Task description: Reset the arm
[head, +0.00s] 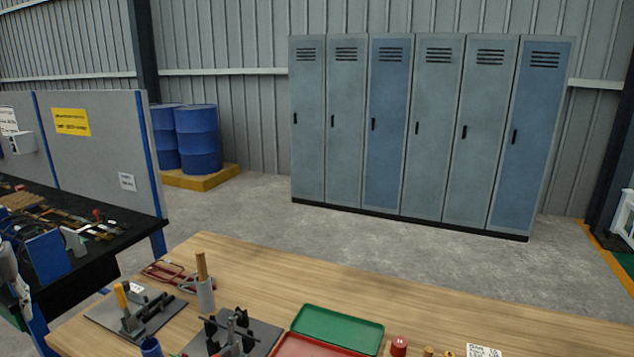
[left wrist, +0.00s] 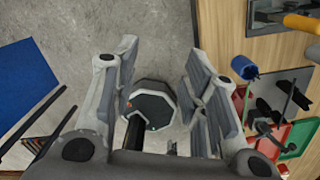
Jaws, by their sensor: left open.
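My left gripper (left wrist: 160,78) is open in the left wrist view, with its two fingers spread apart. Nothing is held between the fingers; the grey floor and a dark part that looks like my own body show below. The gripper hangs beside the wooden table (head: 400,290), whose edge is at the right of the wrist view. In the head view I cannot make out the left gripper clearly. My right gripper is in neither view.
The table bears a green tray (head: 337,328), a red tray (head: 310,347), a grey cylinder with a wooden handle (head: 205,290) and fixtures. A black-topped bench (head: 80,262) with tools stands at left. Blue drums (head: 197,138) and lockers (head: 420,130) stand behind open floor.

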